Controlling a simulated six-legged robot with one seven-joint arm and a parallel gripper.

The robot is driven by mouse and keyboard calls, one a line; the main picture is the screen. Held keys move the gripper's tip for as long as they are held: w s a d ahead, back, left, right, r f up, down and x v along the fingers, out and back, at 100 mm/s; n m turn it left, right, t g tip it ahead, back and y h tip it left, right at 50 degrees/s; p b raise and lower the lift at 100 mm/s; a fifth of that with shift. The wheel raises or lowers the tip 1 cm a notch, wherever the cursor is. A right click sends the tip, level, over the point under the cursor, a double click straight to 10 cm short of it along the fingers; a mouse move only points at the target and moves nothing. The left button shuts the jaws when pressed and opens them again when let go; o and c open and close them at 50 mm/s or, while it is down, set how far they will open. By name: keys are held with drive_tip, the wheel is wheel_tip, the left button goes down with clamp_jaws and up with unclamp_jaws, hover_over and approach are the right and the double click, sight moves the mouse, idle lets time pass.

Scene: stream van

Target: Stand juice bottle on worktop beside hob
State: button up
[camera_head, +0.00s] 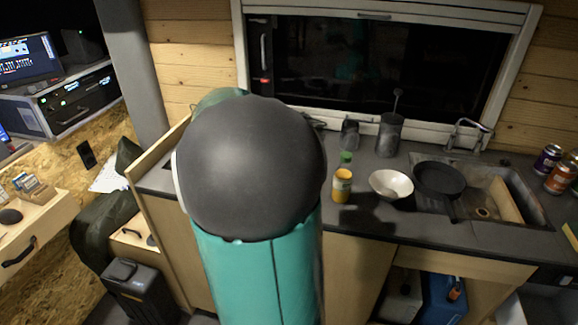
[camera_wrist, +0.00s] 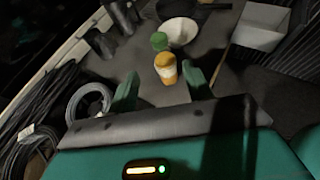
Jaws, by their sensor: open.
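The juice bottle, as I take it, is the small yellow-orange bottle (camera_head: 342,186) with a pale band, upright on the dark worktop (camera_head: 363,217) right of my arm. The wrist view shows it (camera_wrist: 166,70) just beyond the fingertips, near the middle of the gap. My gripper (camera_wrist: 160,88) is open, with one green finger on each side and nothing held. I cannot tell whether either finger touches the bottle. In the head view my arm hides the gripper and part of the worktop. I cannot make out the hob.
A green-topped container (camera_head: 346,158) stands close behind the bottle; a white bowl (camera_head: 391,184) is to its right. A dark pan (camera_head: 438,180) lies at the sink (camera_head: 508,196). Dark canisters (camera_head: 389,134) stand at the back. Coiled hose (camera_wrist: 90,103) and cables lie left in the wrist view.

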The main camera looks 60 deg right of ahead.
drive_tip(key=w+a+m+t+y, duration=0.2)
drive_tip(key=a+m+t+y, duration=0.1)
drive_tip(key=a, duration=1.2)
drive_tip(key=w+a+f+m+t+y, duration=0.1)
drive_tip(key=w+a+m+t+y, duration=0.2)
drive_tip(key=a, duration=1.2)
drive_tip(key=w+a+m+t+y, duration=0.2)
drive_tip(key=a+t, duration=0.5)
drive_tip(key=a, duration=0.8)
drive_tip(key=shift+w+a+f+m+t+y, duration=0.2)
drive_tip(key=shift+w+f+m+t+y, duration=0.2)
drive_tip(key=shift+m+y, duration=0.55)
